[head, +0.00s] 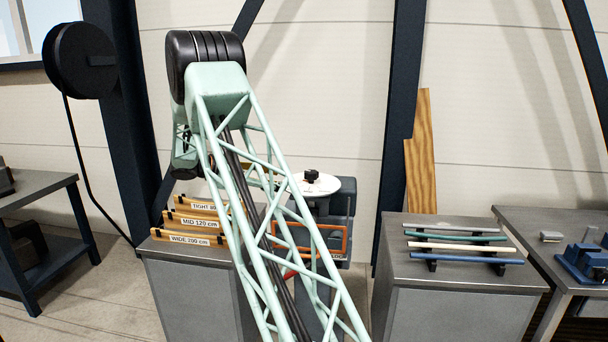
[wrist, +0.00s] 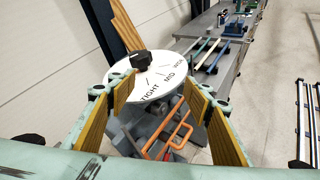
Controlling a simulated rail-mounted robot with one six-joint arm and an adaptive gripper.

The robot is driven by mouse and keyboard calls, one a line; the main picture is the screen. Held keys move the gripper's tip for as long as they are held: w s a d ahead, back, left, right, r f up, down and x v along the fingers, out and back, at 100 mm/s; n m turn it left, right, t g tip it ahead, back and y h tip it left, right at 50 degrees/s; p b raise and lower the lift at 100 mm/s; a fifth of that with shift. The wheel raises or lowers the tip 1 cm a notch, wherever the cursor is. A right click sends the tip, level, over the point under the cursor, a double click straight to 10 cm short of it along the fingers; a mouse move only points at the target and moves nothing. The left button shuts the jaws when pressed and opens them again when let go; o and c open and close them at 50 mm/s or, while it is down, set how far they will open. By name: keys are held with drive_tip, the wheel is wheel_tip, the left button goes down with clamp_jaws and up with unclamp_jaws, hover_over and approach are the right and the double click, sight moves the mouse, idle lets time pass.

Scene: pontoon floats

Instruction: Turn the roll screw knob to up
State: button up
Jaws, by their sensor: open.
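A black knob (head: 312,176) sits on a round white dial (head: 328,187) on the machine behind my arm. In the wrist view the knob (wrist: 141,61) is at the far edge of the tilted dial (wrist: 160,84), which reads TIGHT, MID and WIDE. I see no label reading "up" and cannot tell which mark the knob points to. My gripper (wrist: 160,86) is open, with its two wood-coloured finger pads on either side of the dial in the picture. Nothing is between the pads at close range, and the knob is beyond the tips. In the head view my arm hides the gripper.
Signed wooden racks (head: 195,239) stand on a left cabinet. Orange bars (wrist: 176,136) are below the dial. A right cabinet (head: 450,270) holds several coloured rods (head: 455,237). A blue vise (head: 583,263) is farther right. Wooden boards (head: 421,160) lean on the wall.

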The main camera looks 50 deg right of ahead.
drive_tip(key=r+g, duration=0.1)
drive_tip(key=n+g+h+p, duration=0.1)
drive_tip(key=n+h+p, duration=0.2)
approach(311, 174)
drive_tip(key=shift+w+a+f, duration=0.35)
drive_tip(key=shift+w+f, duration=0.05)
drive_tip(key=shift+w, duration=0.35)
drive_tip(key=shift+w+a+f, duration=0.3)
drive_tip(key=shift+w+f, duration=0.15)
drive_tip(key=shift+w, duration=0.3)
drive_tip(key=shift+d, duration=0.1)
drive_tip(key=shift+r+p+x, duration=0.15)
drive_tip(key=shift+p+x, duration=0.4)
drive_tip(key=shift+x, duration=2.85)
drive_tip(key=shift+r+p+x, duration=0.15)
drive_tip(key=shift+p+x, duration=0.35)
drive_tip(key=shift+x, duration=2.85)
drive_tip(key=shift+c, duration=0.5)
drive_tip(key=shift+h, duration=0.3)
drive_tip(key=c, duration=0.7)
